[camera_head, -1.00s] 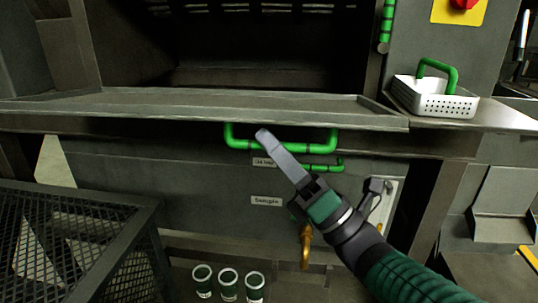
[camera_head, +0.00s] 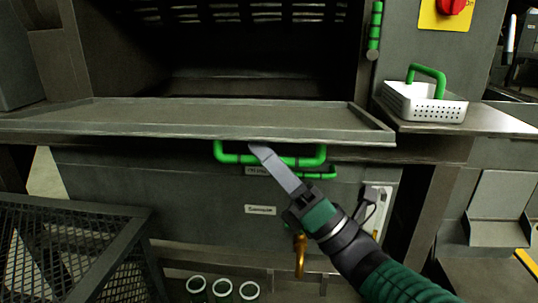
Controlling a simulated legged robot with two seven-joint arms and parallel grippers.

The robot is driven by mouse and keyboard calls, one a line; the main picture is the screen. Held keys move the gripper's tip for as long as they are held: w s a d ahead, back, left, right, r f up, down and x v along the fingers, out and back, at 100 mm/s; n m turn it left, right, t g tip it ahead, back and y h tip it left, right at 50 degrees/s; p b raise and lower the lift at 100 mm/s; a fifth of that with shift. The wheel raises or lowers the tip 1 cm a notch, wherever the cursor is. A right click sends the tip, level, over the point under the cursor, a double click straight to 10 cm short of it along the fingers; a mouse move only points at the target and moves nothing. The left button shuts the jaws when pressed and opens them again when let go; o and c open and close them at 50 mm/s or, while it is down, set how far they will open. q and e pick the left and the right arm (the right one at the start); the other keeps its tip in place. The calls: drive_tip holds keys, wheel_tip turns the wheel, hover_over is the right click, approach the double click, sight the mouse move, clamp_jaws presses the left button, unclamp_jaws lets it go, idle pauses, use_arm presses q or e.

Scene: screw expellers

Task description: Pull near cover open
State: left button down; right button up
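A long grey tray-like panel (camera_head: 200,113) juts out across the middle, below the machine's dark opening. A green bar handle (camera_head: 228,157) shows just under its front edge; I take this panel with the handle as the near cover, though how they join is hidden. My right gripper (camera_head: 268,160) reaches up from the lower right, its finger crossing in front of the handle bar. I see the fingers almost edge-on, so I cannot tell whether they are open, shut or touching the bar. My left gripper is not in view.
A white perforated basket (camera_head: 426,103) with a green handle sits on the right ledge. A label reading "Sample" (camera_head: 260,210) is on the lower front, with a brass tap (camera_head: 300,256) below. A black mesh frame (camera_head: 75,225) fills the lower left.

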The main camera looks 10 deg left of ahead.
drive_tip(key=shift+s+a, duration=0.1)
drive_tip(key=shift+s, duration=0.05)
drive_tip(key=shift+s+d+f, duration=0.15)
drive_tip(key=shift+d+f, duration=0.05)
drive_tip(key=shift+d, duration=0.05)
drive_tip(key=p+v, duration=0.2)
drive_tip(key=v, duration=1.4)
drive_tip(key=shift+d, duration=0.15)
drive_tip(key=shift+w+f, duration=0.15)
drive_tip(key=shift+w, duration=0.1)
